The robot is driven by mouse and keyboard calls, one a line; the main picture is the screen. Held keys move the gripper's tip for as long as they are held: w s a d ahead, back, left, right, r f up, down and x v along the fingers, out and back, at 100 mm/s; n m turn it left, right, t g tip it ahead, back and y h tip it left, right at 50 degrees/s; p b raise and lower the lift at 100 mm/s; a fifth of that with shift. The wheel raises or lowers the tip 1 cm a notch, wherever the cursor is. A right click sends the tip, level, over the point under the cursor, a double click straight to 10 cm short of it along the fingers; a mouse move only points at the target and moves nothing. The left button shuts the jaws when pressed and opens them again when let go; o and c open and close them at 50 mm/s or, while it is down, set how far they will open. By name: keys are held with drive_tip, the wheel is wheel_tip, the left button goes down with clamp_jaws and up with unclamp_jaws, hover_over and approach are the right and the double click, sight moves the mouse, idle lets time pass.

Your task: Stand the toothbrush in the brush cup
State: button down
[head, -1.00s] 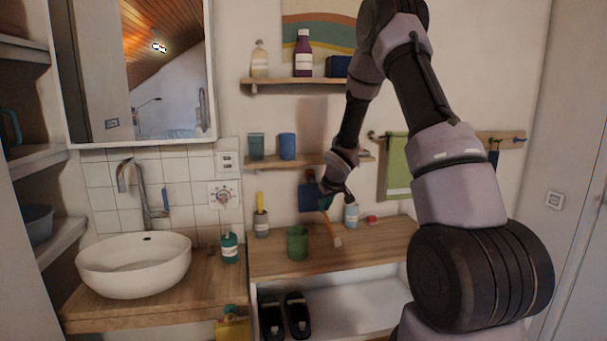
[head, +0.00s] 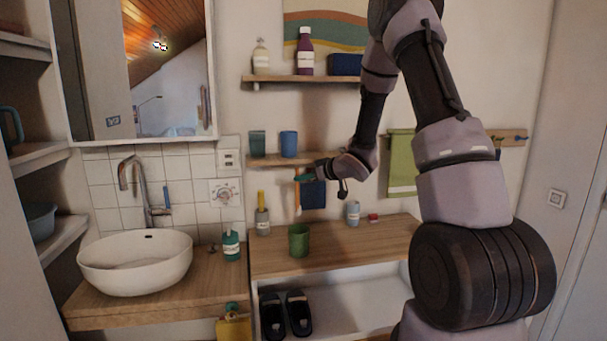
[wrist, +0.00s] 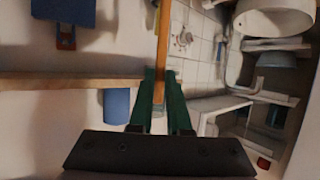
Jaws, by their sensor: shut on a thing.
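My gripper (head: 303,177) is shut on the orange toothbrush (head: 297,190), just in front of the lower wall shelf. The toothbrush hangs about upright, with its pale end down, above and behind the green cup (head: 299,241) and apart from it. In the wrist view the green fingers (wrist: 160,95) pinch the orange handle (wrist: 163,50). The green cup stands upright on the wooden counter and looks empty. A grey labelled cup (head: 262,222) with a yellow stick in it stands behind it to the left. I cannot tell which is the brush cup.
The lower shelf (head: 272,160) holds a teal cup (head: 257,144) and a blue cup (head: 288,143), close to my gripper.

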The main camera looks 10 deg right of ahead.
sight(299, 209)
drive_tip(key=shift+f, duration=5.5)
drive_tip(key=c, duration=0.8)
unclamp_jaws()
drive_tip(key=v, duration=1)
drive_tip(key=shift+s+d+r, duration=0.15)
drive_tip(key=shift+s+d, duration=0.05)
drive_tip(key=shift+s, duration=0.1)
